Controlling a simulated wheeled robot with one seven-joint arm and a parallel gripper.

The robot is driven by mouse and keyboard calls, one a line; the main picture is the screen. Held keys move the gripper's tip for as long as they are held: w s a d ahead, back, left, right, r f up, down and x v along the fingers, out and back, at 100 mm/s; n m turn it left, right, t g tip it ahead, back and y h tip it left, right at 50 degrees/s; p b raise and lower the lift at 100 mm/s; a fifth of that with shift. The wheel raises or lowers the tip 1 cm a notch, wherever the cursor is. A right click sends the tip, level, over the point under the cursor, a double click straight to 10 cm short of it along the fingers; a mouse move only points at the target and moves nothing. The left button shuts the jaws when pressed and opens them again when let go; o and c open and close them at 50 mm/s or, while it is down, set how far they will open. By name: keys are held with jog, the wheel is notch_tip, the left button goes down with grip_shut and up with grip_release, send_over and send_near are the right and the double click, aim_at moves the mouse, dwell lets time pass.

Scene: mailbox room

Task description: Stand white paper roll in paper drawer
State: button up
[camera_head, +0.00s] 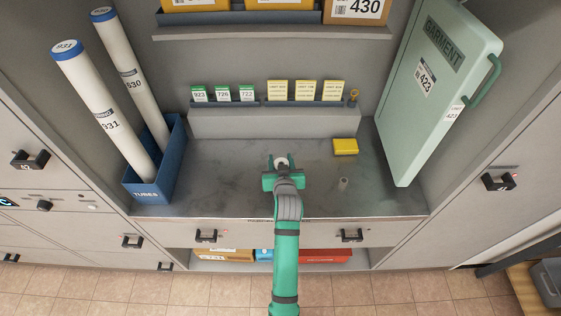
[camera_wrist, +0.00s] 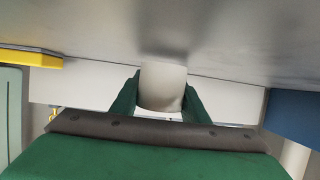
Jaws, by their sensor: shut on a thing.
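My gripper (camera_head: 283,170) is over the grey counter, near its middle, with its fingers shut on a white paper roll (camera_head: 281,161). In the wrist view the roll (camera_wrist: 163,82) sits between the two green fingers, its far end near the counter surface; I cannot tell whether it touches. Much of the roll is hidden by the gripper in the head view. A drawer front (camera_head: 280,233) with two dark handles runs below the counter edge and looks shut. No label on it can be read, so I cannot tell whether it is the paper drawer.
A blue TUBES bin (camera_head: 151,190) with two long tubes stands left. A green garment case (camera_head: 436,90) leans right. A ledge (camera_head: 270,123) with small cards runs behind.

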jog(key=shift+f, duration=0.35)
jog(key=shift+f, duration=0.1)
jog(key=o, duration=1.1)
